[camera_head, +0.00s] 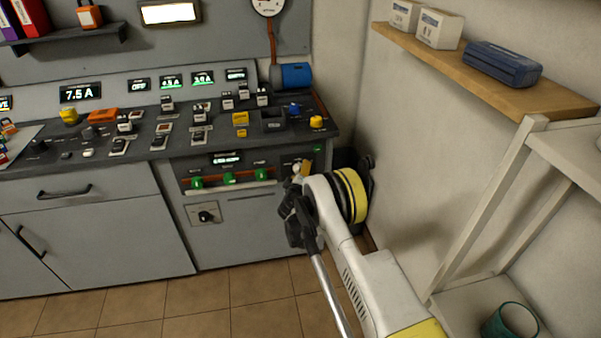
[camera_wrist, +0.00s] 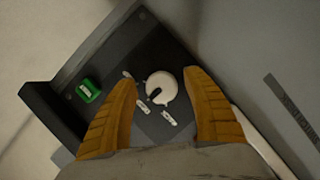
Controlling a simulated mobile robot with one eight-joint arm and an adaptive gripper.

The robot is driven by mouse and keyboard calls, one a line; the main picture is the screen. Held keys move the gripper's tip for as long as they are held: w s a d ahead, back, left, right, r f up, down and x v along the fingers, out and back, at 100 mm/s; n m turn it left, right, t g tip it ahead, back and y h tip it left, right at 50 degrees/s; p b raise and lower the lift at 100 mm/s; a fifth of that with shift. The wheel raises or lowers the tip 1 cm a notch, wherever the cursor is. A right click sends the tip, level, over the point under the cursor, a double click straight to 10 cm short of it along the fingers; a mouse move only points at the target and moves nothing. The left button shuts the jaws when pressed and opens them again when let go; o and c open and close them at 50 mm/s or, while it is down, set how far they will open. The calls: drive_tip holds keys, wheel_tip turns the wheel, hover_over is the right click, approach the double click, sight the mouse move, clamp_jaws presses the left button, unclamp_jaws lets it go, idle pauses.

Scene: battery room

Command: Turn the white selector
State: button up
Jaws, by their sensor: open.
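The white selector (camera_wrist: 164,87) is a round white knob with a dark slot, on a dark panel plate (camera_wrist: 185,124) in the wrist view. Small white labels sit beside it. My gripper (camera_wrist: 165,90) is open, its two orange-yellow fingers on either side of the selector with a gap to each. I cannot tell how far the fingertips are from the panel. In the head view my gripper (camera_head: 300,172) is in front of the right end of the console's lower panel, and the selector is mostly hidden by it.
A green button (camera_wrist: 88,90) lies left of the fingers. The console (camera_head: 230,140) carries many switches and displays, with several green knobs (camera_head: 229,178) left of my gripper. A wall shelf (camera_head: 480,75) and a white rack (camera_head: 490,210) stand to the right. The tiled floor in front is clear.

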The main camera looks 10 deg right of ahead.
drive_tip(key=v, duration=1.2)
drive_tip(key=s+d+r+m+g, duration=0.2)
drive_tip(key=d+r+m, duration=0.15)
drive_tip(key=r, duration=1.05)
drive_tip(key=s+d+r+m+g, duration=0.2)
drive_tip(key=s+d+r, duration=0.1)
drive_tip(key=s+r, duration=0.8)
drive_tip(key=s+a+m+g+y, duration=0.1)
drive_tip(key=s+y, duration=0.1)
drive_tip(key=s, duration=1.3)
drive_tip(key=s+a+r+m+g+y, duration=0.1)
drive_tip(key=s+a+g+y, duration=0.1)
drive_tip(key=s, duration=1.3)
drive_tip(key=shift+r+m+y, duration=0.3)
drive_tip(key=shift+m, duration=0.05)
